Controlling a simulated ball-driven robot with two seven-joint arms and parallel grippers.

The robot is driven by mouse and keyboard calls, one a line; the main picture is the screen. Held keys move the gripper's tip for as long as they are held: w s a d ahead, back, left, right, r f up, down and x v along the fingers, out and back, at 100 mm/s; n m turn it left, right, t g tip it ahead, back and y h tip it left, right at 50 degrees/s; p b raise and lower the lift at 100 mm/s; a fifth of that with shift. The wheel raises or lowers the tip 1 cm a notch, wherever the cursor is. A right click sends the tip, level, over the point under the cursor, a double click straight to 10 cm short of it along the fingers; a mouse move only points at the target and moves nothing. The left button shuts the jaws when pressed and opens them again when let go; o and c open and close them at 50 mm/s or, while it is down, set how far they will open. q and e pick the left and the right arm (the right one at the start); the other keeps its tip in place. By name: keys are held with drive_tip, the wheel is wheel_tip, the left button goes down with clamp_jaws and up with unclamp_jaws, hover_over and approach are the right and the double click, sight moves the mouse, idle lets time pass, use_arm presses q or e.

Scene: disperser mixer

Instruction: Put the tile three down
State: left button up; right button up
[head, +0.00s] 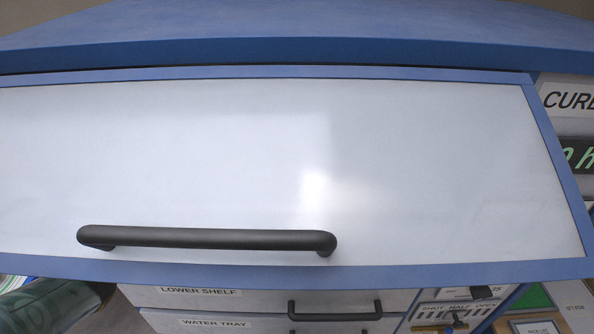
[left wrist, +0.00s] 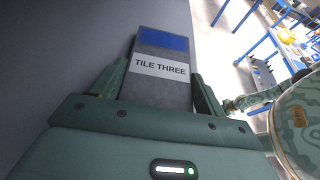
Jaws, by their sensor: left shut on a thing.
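Tile three (left wrist: 165,92) is a dark grey slab with a blue end and a white label reading TILE THREE, in the left wrist view. My left gripper (left wrist: 160,80) is shut on it, with one finger along each side. The tile's near end is hidden behind the gripper body. A plain grey surface (left wrist: 70,60) lies beyond and to the left of the tile; I cannot tell whether they touch. The tile does not show in the head view. My right gripper is not in view.
A white blue-framed panel with a black handle (head: 207,238) fills most of the head view. Below it are fronts labelled LOWER SHELF (head: 200,292) and WATER TRAY (head: 213,323). A SHUT HALF OPEN panel (head: 445,311) is lower right. Blue workbenches (left wrist: 262,45) stand far off.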

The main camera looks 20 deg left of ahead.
use_arm(q)
drive_tip(key=shift+f, duration=0.1)
drive_tip(key=o, duration=1.3)
drive_tip(key=shift+o, duration=0.2)
drive_tip(key=b+v, duration=0.3)
drive_tip(key=v, duration=0.8)
drive_tip(key=shift+s+a+r, duration=0.1)
drive_tip(key=shift+a+r, duration=0.25)
drive_tip(key=shift+a, duration=0.1)
